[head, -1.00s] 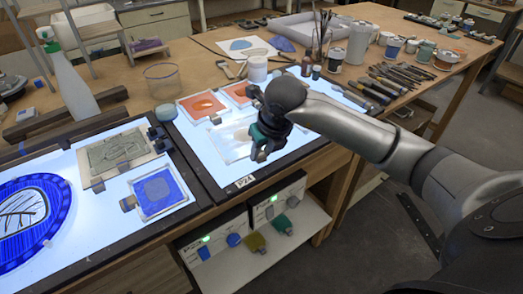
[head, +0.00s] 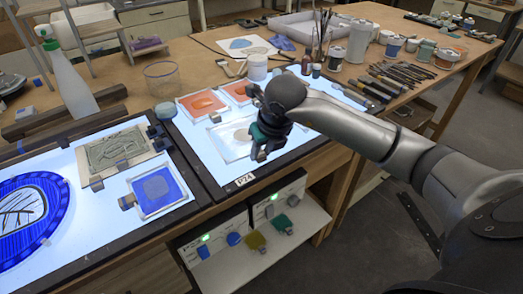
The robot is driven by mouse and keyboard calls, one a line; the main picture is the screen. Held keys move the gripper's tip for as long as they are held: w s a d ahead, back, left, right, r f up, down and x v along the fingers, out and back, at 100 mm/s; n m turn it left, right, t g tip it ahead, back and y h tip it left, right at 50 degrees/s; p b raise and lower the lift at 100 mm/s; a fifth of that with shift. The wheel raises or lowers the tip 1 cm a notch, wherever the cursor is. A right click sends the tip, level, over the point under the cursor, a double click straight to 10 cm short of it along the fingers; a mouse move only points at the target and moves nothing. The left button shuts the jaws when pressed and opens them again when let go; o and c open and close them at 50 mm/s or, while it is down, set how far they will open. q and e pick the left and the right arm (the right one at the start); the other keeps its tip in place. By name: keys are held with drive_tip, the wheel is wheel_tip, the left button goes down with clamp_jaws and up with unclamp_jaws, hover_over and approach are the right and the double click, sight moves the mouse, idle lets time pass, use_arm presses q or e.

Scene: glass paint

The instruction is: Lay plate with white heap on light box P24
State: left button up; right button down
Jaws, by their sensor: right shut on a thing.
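The plate with the white heap (head: 218,150) is a clear square plate, with a pale round heap (head: 241,134) on it. It is over the front part of the glowing light box P24 (head: 210,172), seemingly flat; I cannot tell whether it touches the surface. My right gripper (head: 259,155) is at the plate's right edge, shut on it; the wrist hides that edge and part of the fingers. My left gripper is not in view.
Two plates with orange heaps (head: 202,104) lie behind on the same light box. A white tub (head: 257,68) and small jars stand beyond it. The left light box carries a blue-heaped plate (head: 157,188), a grey relief plate (head: 117,149) and a blue round panel (head: 52,215).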

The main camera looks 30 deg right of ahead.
unclamp_jaws()
idle(0.7)
drive_tip(key=shift+r, duration=0.1)
drive_tip(key=shift+r+p, duration=2.8)
drive_tip(key=shift+r, duration=1.15)
